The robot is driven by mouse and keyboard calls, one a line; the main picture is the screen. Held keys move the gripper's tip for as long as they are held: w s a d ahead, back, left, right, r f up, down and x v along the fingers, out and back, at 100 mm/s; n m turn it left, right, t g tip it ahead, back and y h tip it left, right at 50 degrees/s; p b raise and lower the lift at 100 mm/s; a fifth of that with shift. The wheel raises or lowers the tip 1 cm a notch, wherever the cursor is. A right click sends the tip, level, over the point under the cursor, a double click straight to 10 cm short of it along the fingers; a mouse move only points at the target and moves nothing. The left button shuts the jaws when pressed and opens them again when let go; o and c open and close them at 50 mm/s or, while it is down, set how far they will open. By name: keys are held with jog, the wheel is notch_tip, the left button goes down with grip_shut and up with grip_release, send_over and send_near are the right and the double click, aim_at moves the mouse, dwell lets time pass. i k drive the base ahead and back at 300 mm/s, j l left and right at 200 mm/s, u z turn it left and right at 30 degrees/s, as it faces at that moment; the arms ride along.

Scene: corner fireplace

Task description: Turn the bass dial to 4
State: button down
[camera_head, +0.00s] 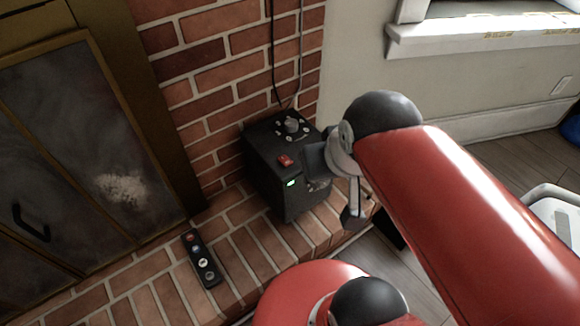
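A black amplifier-like box (268,178) stands on the brick hearth against the brick wall. Its top panel carries a grey knob (291,125) with small white marks around it. Small light controls (319,185) show at the front's right side, partly hidden by my arm. I cannot read any labels or numbers, nor tell which control is the bass dial. My gripper (318,163) is at the box's right front, below the top knob; its fingers are unclear, as is any contact.
A dark remote-like strip with several round buttons (202,258) lies on the hearth (145,290) left of the box. Cables (274,60) run up the wall behind. A metal fireplace door (90,150) is at left, a window sill (480,35) at upper right. A white container (555,205) stands at right.

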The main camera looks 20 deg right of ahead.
aim_at(323, 184)
jog(key=k+l+z, duration=0.65)
jog(key=l+z, duration=0.25)
jog(key=j, duration=0.15)
